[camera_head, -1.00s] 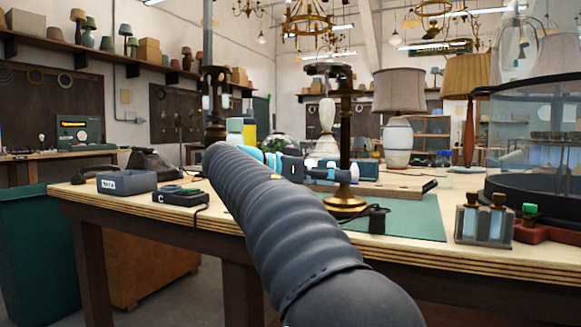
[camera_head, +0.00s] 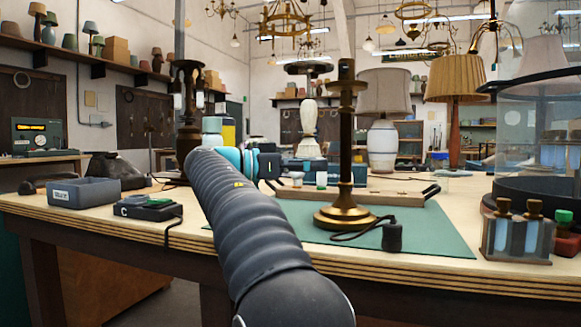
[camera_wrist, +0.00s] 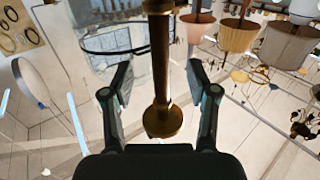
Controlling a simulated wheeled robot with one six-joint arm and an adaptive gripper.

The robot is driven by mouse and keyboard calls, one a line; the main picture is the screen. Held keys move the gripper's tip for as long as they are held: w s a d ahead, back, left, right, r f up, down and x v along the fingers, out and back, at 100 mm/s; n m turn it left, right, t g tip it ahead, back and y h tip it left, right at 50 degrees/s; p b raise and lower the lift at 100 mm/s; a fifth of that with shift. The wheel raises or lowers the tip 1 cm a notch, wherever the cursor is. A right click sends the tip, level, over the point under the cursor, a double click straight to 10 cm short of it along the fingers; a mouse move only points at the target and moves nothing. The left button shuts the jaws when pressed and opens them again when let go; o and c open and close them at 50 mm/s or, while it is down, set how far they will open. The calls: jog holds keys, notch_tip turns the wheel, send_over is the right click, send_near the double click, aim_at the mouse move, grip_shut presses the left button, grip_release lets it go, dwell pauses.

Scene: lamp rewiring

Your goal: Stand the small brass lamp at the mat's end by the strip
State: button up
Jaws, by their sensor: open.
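The brass lamp (camera_head: 346,150) stands upright on the green mat (camera_head: 437,240). It has a round base, a slim stem and a flared collar near the top. Its dark cord ends in a black plug (camera_head: 392,237) on the mat to the right. My gripper (camera_head: 284,166) is left of the stem in the head view, its fingers hard to make out there. In the wrist view, which looks upside down, my open gripper (camera_wrist: 160,92) has the brass stem (camera_wrist: 159,65) showing between its spread fingers, with a gap on both sides. I cannot clearly identify the strip.
A wooden board with black handles (camera_head: 400,196) lies behind the lamp. A rack of bottles (camera_head: 517,238) and a large clear-walled drum (camera_head: 545,150) stand at right. A grey bin (camera_head: 84,192) and black box (camera_head: 148,208) sit at left.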

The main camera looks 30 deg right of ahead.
aim_at(346, 140)
jog(key=x, duration=0.8)
jog(key=shift+d, duration=0.15)
grip_shut()
jog(key=shift+r, duration=0.15)
jog(key=shift+r, duration=0.15)
jog(key=shift+r+p, duration=1.75)
jog(key=shift+r, duration=0.6)
